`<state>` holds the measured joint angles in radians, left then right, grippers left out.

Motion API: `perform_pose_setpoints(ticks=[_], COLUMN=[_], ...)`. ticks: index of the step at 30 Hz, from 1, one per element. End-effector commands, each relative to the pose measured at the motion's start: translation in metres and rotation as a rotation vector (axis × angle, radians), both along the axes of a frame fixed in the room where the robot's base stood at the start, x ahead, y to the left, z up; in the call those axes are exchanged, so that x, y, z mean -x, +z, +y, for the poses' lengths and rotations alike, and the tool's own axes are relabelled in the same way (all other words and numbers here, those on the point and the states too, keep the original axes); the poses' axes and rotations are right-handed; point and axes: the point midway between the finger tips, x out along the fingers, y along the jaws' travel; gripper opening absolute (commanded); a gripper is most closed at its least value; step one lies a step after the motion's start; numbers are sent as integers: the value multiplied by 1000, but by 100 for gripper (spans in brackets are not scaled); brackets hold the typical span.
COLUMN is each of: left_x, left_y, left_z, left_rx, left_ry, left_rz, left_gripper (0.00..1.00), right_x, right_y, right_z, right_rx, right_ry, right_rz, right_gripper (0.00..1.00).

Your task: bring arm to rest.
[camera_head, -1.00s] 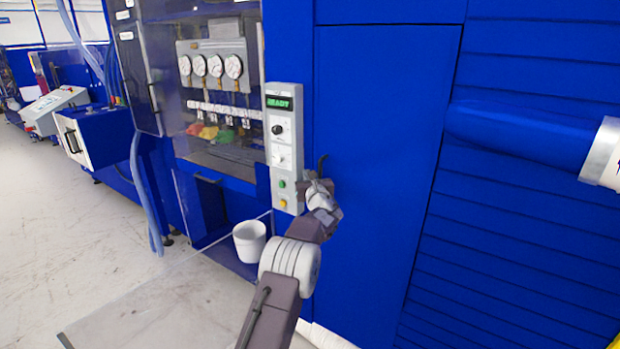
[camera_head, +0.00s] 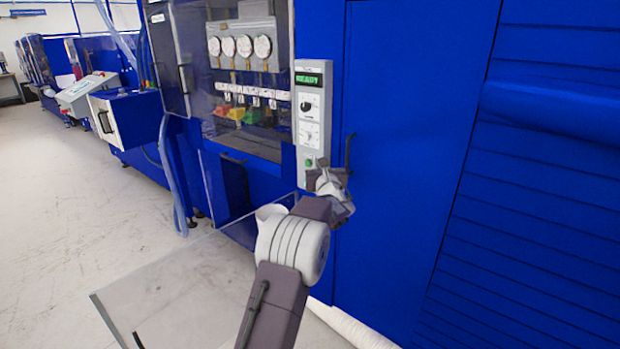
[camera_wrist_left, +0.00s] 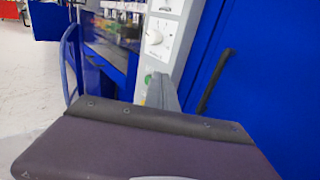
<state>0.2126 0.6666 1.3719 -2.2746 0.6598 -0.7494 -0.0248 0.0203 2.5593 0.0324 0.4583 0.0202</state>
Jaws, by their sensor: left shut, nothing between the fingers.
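My left arm (camera_head: 285,255) reaches forward from the bottom of the head view. My left gripper (camera_head: 318,168) is shut and empty in front of the lower end of the grey control panel (camera_head: 313,130). The panel has a green "READY" display (camera_head: 309,79), a black knob and a green button (camera_head: 309,162); its lowest part is hidden behind the gripper. In the left wrist view a grey finger (camera_wrist_left: 165,92) overlaps the panel's lower part, beside the green button. I cannot tell whether it touches the panel. My right gripper is not in view.
A blue machine wall with a black door handle (camera_head: 349,153) stands right of the panel. Left are a window with several gauges (camera_head: 238,46) and coloured pieces behind it. A transparent panel (camera_head: 190,280) juts out low. Grey floor is clear at left.

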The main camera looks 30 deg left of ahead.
Motion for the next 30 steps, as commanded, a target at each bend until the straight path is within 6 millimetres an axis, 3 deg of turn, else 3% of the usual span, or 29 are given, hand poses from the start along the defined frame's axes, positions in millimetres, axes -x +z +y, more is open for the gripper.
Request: perform_pose_setpoints(ticks=[1, 7, 20, 23, 25, 30], left_x=[11, 39, 43, 40, 46, 113], left_y=[-2, 1, 2, 18, 36, -46], left_z=[2, 4, 3, -14, -43, -68], left_rx=[-1, -2, 0, -6, 10, 479], left_ry=[3, 3, -1, -28, -66, 89], left_rz=[-3, -4, -3, -28, -52, -39], left_gripper=[0, 0, 0, 0, 0, 0], right_x=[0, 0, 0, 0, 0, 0], right_y=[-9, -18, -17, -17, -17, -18], right_z=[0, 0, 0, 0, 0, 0], right_rx=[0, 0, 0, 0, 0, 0], right_ry=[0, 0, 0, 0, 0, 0], right_rz=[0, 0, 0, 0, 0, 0], right_gripper=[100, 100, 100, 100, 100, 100])
